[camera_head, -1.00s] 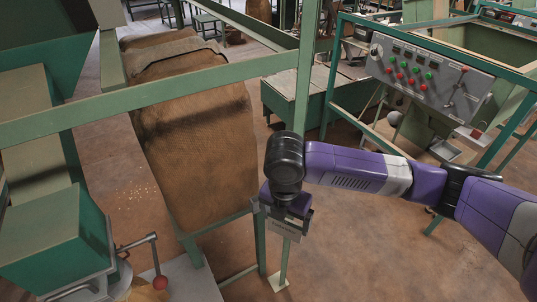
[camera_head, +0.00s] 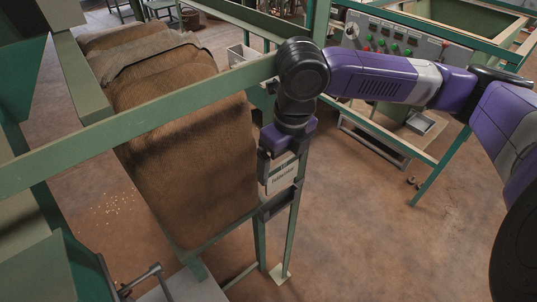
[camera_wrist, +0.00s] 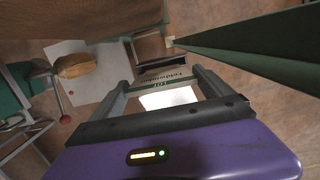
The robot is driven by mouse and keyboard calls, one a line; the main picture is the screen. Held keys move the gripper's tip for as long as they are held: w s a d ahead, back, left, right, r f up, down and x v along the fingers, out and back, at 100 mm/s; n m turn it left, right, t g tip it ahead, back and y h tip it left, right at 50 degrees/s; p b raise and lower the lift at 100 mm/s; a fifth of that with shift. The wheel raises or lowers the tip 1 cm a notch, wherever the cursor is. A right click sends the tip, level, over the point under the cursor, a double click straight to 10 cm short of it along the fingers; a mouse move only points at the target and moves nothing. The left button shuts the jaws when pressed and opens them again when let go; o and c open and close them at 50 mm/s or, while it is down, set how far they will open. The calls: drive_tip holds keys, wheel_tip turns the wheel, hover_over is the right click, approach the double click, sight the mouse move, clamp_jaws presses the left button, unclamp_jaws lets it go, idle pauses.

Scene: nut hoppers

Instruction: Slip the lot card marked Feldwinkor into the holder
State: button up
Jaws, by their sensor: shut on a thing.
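The card (camera_head: 282,177), with print that reads like Feldwinkor, is in my gripper (camera_head: 284,160). It hangs upright below the purple wrist in the head view. In the wrist view the card (camera_wrist: 168,98) lies between the two fingers of my gripper (camera_wrist: 165,85), its print upside down. A dark holder (camera_head: 278,206) is on the green post just below the card. The holder (camera_wrist: 163,66) also shows just beyond the card's far edge in the wrist view. I cannot tell whether the card's lower edge touches or enters the holder.
A green rail (camera_head: 140,122) crosses in front of the brown sacks (camera_head: 180,150), close to my wrist. A control panel (camera_head: 395,40) stands behind my arm. The floor (camera_head: 380,235) to the right of the post is open.

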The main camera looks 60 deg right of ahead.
drive_tip(key=shift+w, duration=0.15)
drive_tip(key=shift+f, duration=0.15)
drive_tip(key=shift+f+b, duration=3.9)
drive_tip(key=shift+f, duration=0.8)
drive_tip(key=o, duration=1.2)
drive_tip(key=shift+o, duration=0.2)
